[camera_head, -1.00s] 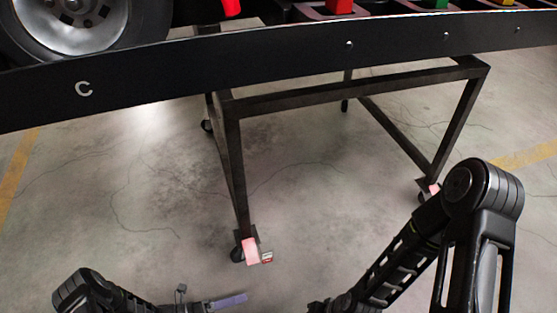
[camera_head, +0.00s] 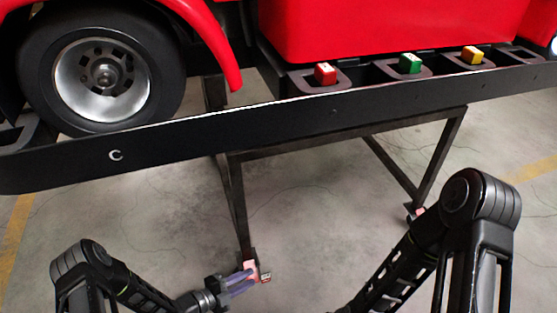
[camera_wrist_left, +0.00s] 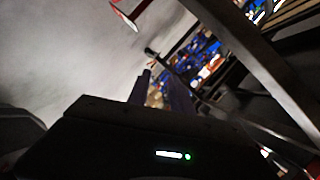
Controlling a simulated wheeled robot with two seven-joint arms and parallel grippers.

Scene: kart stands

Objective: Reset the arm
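My left arm comes in from the lower left in the head view. Its gripper (camera_head: 246,279) has two grey-purple fingers set apart, open with nothing seen between them. The fingertips overlap the pink-red piece (camera_head: 264,277) at the foot of the stand's near leg; I cannot tell whether they touch. In the left wrist view the two fingers (camera_wrist_left: 158,88) point up and away, with a gap between them. My right arm (camera_head: 415,250) comes in from the lower right, bent at the elbow; its gripper is below the picture edge.
A dark metal stand (camera_head: 300,143) carries a black tray (camera_head: 230,136) marked C. Concrete floor (camera_head: 120,215) is open at left.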

